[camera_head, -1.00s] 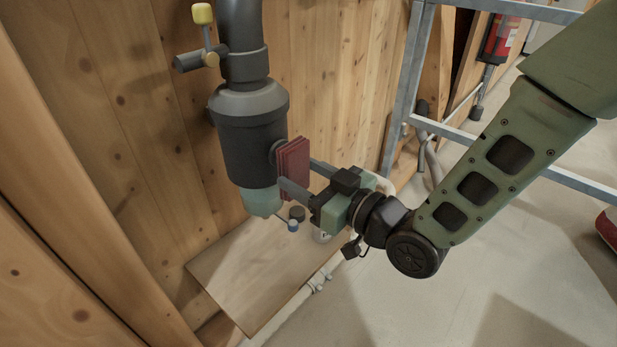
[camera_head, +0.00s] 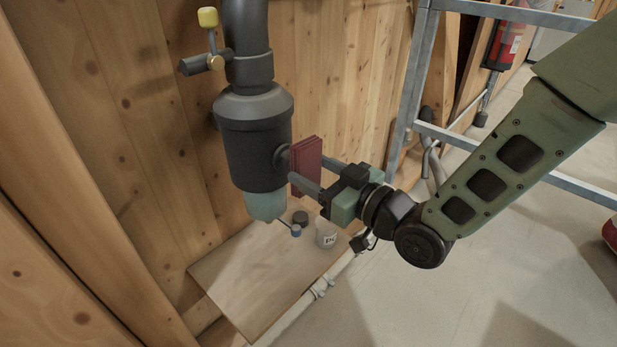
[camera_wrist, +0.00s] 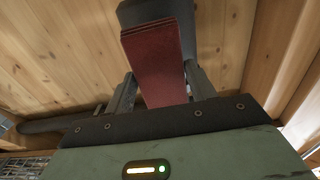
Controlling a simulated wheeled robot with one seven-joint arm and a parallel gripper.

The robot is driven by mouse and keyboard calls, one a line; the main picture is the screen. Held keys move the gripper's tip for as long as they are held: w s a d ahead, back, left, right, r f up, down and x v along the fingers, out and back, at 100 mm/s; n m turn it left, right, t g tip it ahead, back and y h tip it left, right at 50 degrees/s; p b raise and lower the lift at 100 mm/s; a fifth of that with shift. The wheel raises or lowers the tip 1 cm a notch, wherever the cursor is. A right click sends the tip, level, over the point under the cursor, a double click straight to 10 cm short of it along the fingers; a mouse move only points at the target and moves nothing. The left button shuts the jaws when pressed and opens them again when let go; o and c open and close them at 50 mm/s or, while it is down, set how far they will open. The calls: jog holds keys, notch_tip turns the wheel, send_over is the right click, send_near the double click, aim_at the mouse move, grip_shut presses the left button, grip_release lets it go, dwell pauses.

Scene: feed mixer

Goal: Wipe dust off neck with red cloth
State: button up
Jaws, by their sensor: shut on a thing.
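A folded red cloth (camera_head: 306,166) is held upright between the fingers of my gripper (camera_head: 318,177). It also shows in the wrist view (camera_wrist: 160,62), with a gripper finger on each side. The dark grey feed mixer body (camera_head: 252,150) hangs on a vertical pipe. A short round neck (camera_head: 281,157) sticks out of its right side, facing the cloth. The cloth is close to the right of the neck; I cannot tell whether they touch. Any dust on the neck is too small to make out. The mixer's lower end is a pale green tip (camera_head: 264,205).
A wooden shelf (camera_head: 250,285) below the mixer holds a white jar (camera_head: 326,234), a dark lidded pot (camera_head: 300,217) and a small blue item (camera_head: 296,230). A yellow-knobbed valve (camera_head: 209,18) is on the pipe. A metal frame (camera_head: 408,85) stands behind my arm.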

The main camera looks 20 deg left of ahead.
jog(key=shift+w+d, duration=0.3)
jog(key=shift+w, duration=0.4)
jog(key=shift+a+b, duration=0.15)
jog(key=shift+b, duration=0.15)
jog(key=s, duration=0.1)
jog(key=s+a, duration=0.1)
jog(key=s+b, duration=0.1)
jog(key=shift+s+a, duration=0.25)
jog(key=shift+a, duration=0.1)
jog(key=shift+b+v, duration=0.35)
jog(key=shift+v, duration=2.65)
jog(key=shift+b+v, duration=0.4)
jog(key=shift+v, duration=1.1)
